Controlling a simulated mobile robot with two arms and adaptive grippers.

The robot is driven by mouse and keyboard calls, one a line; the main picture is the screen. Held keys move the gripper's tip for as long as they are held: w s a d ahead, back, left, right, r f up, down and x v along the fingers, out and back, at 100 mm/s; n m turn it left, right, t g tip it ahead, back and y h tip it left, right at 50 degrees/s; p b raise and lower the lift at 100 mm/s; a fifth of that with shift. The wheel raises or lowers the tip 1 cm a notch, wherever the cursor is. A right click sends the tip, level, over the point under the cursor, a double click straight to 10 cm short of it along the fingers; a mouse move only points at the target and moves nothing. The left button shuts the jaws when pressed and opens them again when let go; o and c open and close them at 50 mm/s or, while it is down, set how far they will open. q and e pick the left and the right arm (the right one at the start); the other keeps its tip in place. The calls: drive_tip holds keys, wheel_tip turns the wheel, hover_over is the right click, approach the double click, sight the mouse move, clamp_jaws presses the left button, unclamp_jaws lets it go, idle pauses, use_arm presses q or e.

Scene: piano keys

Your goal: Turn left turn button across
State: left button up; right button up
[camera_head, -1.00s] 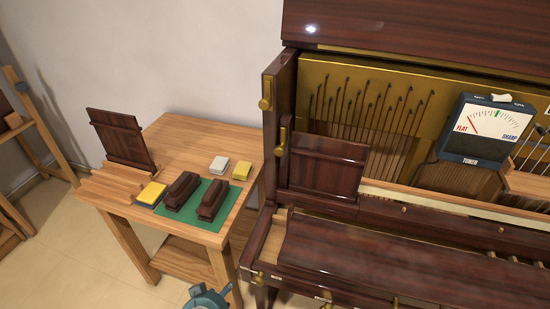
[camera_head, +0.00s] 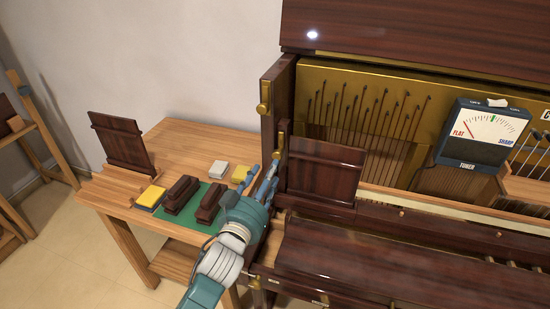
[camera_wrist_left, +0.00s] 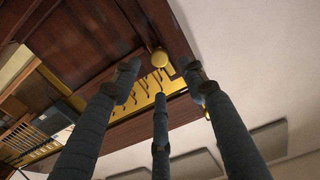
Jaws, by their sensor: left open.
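A brass turn button (camera_head: 281,137) stands upright at the left edge of the dark panel (camera_head: 325,170) set in the piano's left front. Another brass fitting (camera_head: 264,97) is higher, on the piano's left side post. My left gripper (camera_head: 262,173) is open and empty, pointing up just below and left of the upright button, with a gap visible. In the left wrist view a round brass knob (camera_wrist_left: 160,58) on dark wood lies just beyond the spread fingertips; I cannot tell which fitting it is. My right gripper is not in view.
A tuner (camera_head: 483,133) sits in the piano's open front. My left arm passes between table and piano.

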sight(276, 157)
use_arm(q)
drive_tip(key=x, duration=0.7)
drive_tip(key=shift+w+d+f, duration=0.1)
drive_tip(key=shift+w, duration=0.1)
clamp_jaws()
